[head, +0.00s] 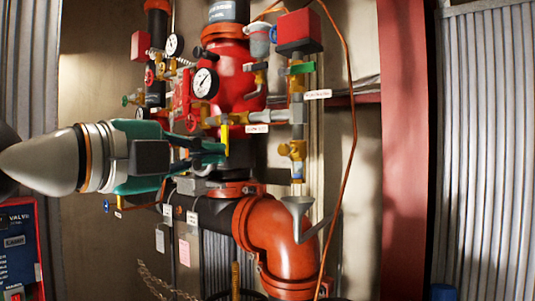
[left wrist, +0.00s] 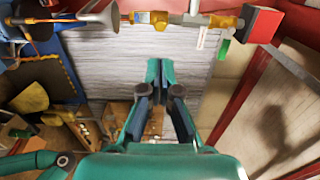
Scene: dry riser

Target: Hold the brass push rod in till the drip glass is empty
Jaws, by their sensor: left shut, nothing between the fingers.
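A small brass valve body (head: 291,150) hangs on the thin pipe right of centre; a short brass stub on its left side (head: 282,150) looks like the push rod. Just below is the small drip glass (head: 297,171), above a grey funnel (head: 297,205); its liquid level is too small to tell. My left gripper (head: 224,154) is shut and empty, left of the brass body and apart from it. In the left wrist view the shut fingers (left wrist: 160,68) point at the far wall; the brass body (left wrist: 158,19) and funnel (left wrist: 100,19) are beyond them at the top. My right gripper is out of view.
A yellow handle (head: 225,138) is close to my left fingertips in the picture. A red valve body (head: 230,80), gauge (head: 205,83), red box (head: 298,32) and green lever (head: 301,68) are above. A copper tube (head: 352,120) runs down at right. An orange elbow (head: 275,240) is below.

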